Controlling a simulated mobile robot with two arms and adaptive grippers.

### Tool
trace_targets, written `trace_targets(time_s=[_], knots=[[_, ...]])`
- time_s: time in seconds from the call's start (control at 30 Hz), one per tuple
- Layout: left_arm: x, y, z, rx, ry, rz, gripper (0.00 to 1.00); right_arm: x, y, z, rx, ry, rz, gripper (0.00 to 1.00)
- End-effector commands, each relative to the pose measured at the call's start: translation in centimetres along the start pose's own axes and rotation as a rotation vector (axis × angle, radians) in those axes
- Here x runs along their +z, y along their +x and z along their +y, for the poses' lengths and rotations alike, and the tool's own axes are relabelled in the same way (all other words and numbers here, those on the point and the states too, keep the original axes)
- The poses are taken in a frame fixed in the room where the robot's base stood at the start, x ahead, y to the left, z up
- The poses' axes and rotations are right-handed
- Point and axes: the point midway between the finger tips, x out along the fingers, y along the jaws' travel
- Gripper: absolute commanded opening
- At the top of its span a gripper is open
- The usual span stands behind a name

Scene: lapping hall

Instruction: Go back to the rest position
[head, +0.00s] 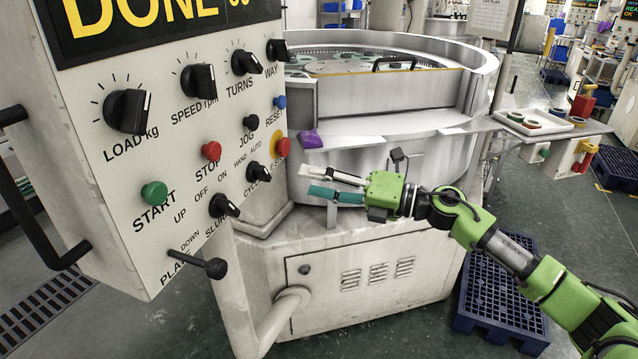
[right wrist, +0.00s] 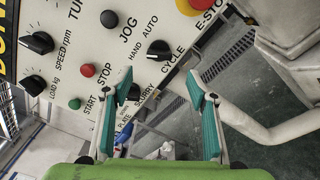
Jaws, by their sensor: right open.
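My right gripper (head: 308,181) is in front of the lapping machine's lower body, just right of the control panel (head: 128,225). Its jaws are open with nothing between them, and its fingers point left toward the panel. In the right wrist view, the two teal finger pads of the gripper (right wrist: 162,85) stand apart, with the panel (right wrist: 110,52) beyond them. The fingers look apart from the knobs and buttons. My left gripper is in neither view.
The panel carries a green start button (head: 154,194), a red stop button (head: 211,151), an E-stop (head: 283,147) and several black knobs. A purple object (head: 310,140) is on the machine's ledge. A white tray (head: 534,122) stands at right; a blue pallet (head: 490,305) lies on the floor.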

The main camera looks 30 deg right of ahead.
Motion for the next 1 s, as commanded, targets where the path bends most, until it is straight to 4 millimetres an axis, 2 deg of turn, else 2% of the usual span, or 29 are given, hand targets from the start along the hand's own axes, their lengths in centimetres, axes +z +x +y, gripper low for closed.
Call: trace_targets(time_s=[0.57,0.67,0.77,0.87,1.0], knots=[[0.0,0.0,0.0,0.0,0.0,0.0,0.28,0.0,-0.5,0.0,0.0,0.0,0.0,0.53],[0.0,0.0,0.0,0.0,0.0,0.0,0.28,0.1,-0.5,-0.6,-0.002,0.023,-0.012,0.53],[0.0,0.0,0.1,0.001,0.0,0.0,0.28,0.5,-0.7,-3.7,-0.016,0.128,-0.073,0.53],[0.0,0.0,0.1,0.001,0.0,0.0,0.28,0.6,-1.4,-9.6,-0.05,0.315,-0.184,0.53],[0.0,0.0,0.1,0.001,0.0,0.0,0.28,-1.5,-3.7,-19.9,-0.13,0.611,-0.366,0.53]])
